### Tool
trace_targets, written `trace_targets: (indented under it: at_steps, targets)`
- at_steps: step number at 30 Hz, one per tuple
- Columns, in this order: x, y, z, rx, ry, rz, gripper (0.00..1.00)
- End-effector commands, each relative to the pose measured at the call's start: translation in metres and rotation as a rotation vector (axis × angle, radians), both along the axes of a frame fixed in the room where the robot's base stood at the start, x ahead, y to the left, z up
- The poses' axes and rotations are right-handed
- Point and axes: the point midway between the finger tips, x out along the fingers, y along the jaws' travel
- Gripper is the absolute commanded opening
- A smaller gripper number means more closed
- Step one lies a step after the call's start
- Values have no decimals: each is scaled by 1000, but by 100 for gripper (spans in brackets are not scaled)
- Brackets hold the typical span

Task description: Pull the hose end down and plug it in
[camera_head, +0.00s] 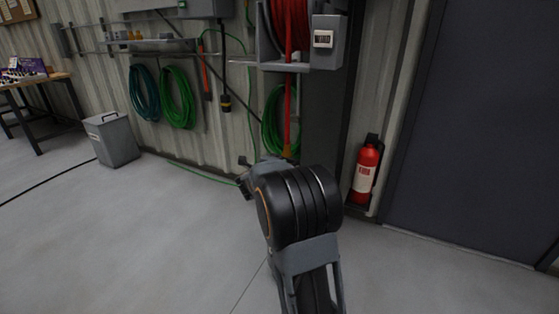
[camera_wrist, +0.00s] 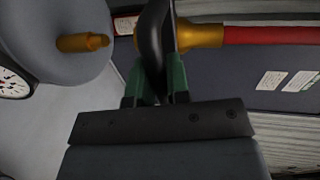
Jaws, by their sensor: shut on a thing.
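The red hose (camera_head: 287,95) hangs from the reel down to behind my arm. In the wrist view, the red hose (camera_wrist: 270,35) comes in from the right and ends in a brass fitting (camera_wrist: 205,36) joined to a dark rounded hose end (camera_wrist: 152,45). My gripper (camera_wrist: 157,82), with green finger pads, is shut on this dark part. A brass stub (camera_wrist: 82,43) sticks out of a grey rounded body at the left, apart from the hose end. In the head view, my arm's wrist hides most of the grip.
A red fire extinguisher (camera_head: 367,172) stands at the wall, right of my arm. A grey box (camera_head: 327,42) is beside the reel. Green coils (camera_head: 178,97) hang on the wall. A grey bin (camera_head: 112,138) stands left. A dial (camera_wrist: 14,82) shows in the wrist view. The front floor is clear.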

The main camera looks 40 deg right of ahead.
Motion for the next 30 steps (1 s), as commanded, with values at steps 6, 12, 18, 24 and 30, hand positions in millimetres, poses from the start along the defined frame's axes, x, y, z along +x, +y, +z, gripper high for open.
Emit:
trace_targets:
  at_steps: [6, 12, 18, 24, 30]
  targets:
    - [-1, 0, -52, 6, 9, -1, 0]
    - [-1, 0, -67, 6, 7, -2, 0]
    - [-1, 0, -69, 5, 7, -2, 0]
    - [-1, 0, -68, 4, 6, -2, 0]
    - [-1, 0, -67, 4, 6, -1, 29]
